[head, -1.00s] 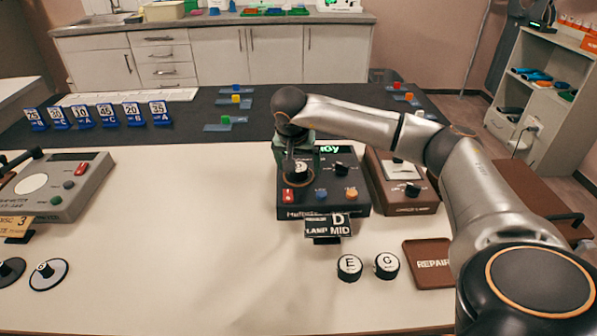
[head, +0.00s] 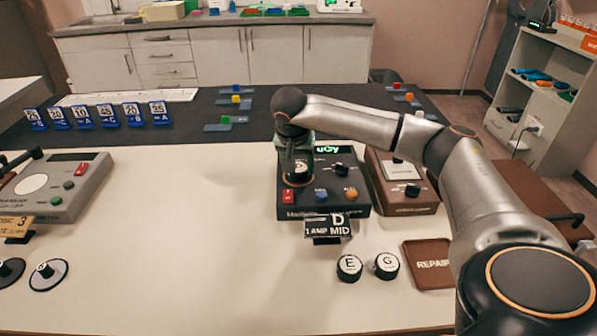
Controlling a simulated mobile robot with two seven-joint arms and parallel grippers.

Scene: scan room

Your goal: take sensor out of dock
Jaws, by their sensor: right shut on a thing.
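The black meter (head: 325,205) with a green display stands on the table right of the middle. It has a red switch, a blue button and an orange button. The sensor (head: 297,180) is a round dark piece with a pale top and an orange-brown rim, at the meter's left side. My right gripper (head: 298,163) is shut on the sensor from above. The fingers and the arm hide part of the dock, so I cannot tell whether the sensor is clear of it. My left gripper is not in view.
A sign marked D (head: 328,226) stands before the meter. Round pieces E (head: 349,268) and G (head: 387,265) lie in front, beside the brown repair tray (head: 427,264). A brown device (head: 402,185) stands close at right. A grey meter (head: 62,187) is at left. The middle table is clear.

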